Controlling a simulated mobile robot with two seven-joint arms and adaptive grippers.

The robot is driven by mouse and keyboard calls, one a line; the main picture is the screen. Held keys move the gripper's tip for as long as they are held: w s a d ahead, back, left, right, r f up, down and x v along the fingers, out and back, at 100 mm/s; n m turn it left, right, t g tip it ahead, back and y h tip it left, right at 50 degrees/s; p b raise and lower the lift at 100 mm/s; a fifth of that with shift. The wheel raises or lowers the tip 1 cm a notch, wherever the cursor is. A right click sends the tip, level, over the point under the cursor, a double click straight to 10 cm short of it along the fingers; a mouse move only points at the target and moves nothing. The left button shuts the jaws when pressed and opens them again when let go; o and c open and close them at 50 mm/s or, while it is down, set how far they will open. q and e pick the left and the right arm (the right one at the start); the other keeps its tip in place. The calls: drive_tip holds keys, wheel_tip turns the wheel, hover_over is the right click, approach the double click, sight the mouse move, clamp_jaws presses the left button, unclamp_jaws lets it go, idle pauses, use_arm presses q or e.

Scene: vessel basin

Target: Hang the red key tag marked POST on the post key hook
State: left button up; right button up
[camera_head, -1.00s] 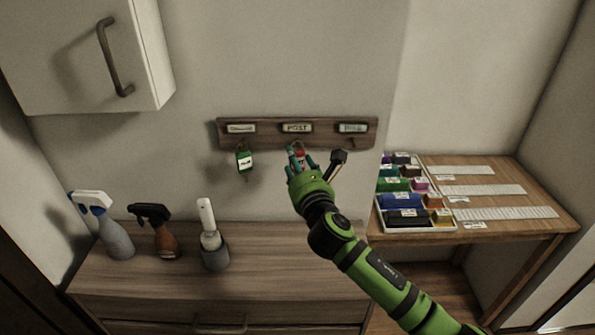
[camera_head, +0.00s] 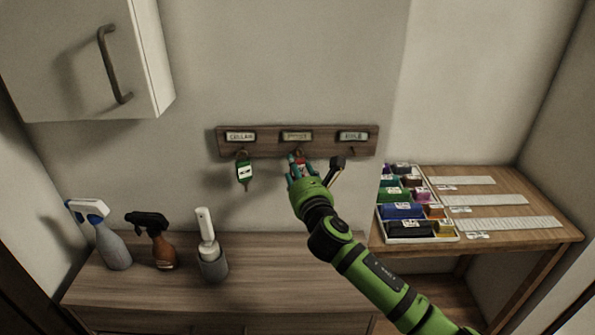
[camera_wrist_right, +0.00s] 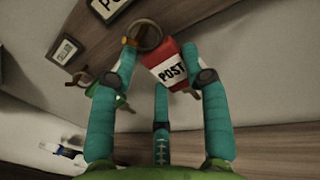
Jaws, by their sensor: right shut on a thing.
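The red key tag (camera_wrist_right: 168,68) marked POST is between the teal fingers of my right gripper (camera_head: 299,166), which is shut on it. The tag's metal ring (camera_wrist_right: 146,35) stands above it at the rack, beside a brass hook (camera_wrist_right: 130,42). I cannot tell whether the hook passes through the ring. In the head view the gripper is just below the middle label (camera_head: 297,136) of the wooden key rack (camera_head: 325,147), the POST place, and hides most of the tag and that hook. My left gripper is not in view.
A green key tag (camera_head: 244,172) hangs under the left label, CELLAR. The right hook (camera_head: 352,150) looks empty. Two spray bottles (camera_head: 112,245) (camera_head: 163,248) and a brush in a holder (camera_head: 212,262) stand on the cabinet below. A tray of coloured boxes (camera_head: 450,238) is on the right table.

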drive_tip(key=o, duration=1.1)
